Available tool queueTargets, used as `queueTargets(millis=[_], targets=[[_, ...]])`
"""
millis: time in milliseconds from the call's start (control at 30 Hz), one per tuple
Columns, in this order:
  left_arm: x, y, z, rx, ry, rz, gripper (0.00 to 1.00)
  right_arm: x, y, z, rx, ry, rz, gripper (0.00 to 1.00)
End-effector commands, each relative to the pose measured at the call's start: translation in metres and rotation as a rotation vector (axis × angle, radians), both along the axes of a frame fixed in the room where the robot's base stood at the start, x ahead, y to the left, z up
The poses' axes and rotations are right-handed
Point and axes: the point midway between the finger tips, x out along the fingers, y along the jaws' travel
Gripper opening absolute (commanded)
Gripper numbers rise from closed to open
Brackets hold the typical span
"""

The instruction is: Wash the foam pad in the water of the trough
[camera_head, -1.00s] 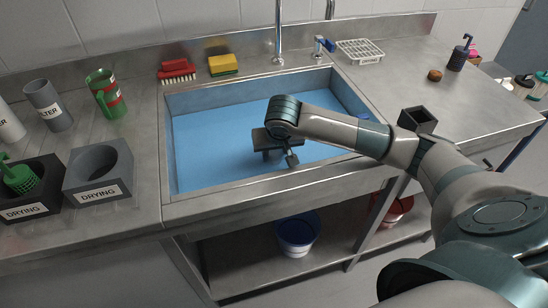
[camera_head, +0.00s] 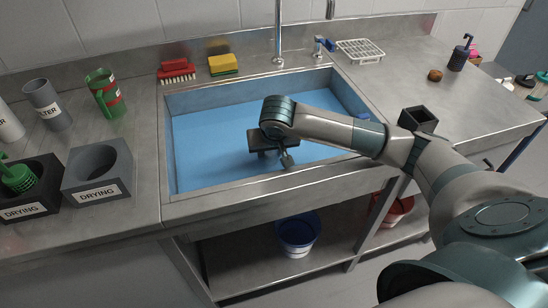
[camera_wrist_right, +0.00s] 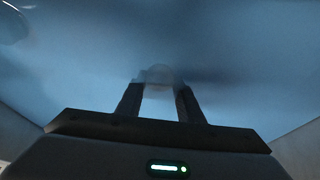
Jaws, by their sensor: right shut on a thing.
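The trough (camera_head: 240,197) is a steel-rimmed sink with blue water inside. My right gripper (camera_head: 285,157) is down in the middle of the trough, pointing downward. In the head view the pad is hidden by my wrist and gripper. My left gripper does not show.
A red brush (camera_head: 176,71) and a yellow sponge (camera_head: 223,64) lie behind the trough. A tap (camera_head: 279,35) rises at the back. A white rack (camera_head: 360,51) and small brown thing (camera_head: 435,75) are on the right counter.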

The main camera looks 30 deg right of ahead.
Motion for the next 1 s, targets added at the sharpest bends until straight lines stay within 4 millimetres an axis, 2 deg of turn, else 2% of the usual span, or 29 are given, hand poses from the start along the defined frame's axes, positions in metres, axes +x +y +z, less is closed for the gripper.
queueTargets(millis=[267, 600, 1000], targets=[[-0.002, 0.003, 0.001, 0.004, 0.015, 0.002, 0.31, 0.0, 0.0, 0.0, 0.0, 0.0, 0.0, 0.13], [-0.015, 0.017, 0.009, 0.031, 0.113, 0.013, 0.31, 0.0, 0.0, 0.0, 0.0, 0.0, 0.0, 0.13], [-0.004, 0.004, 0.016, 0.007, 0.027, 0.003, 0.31, 0.0, 0.0, 0.03, 0.0, -0.001, 0.0, 0.13]])
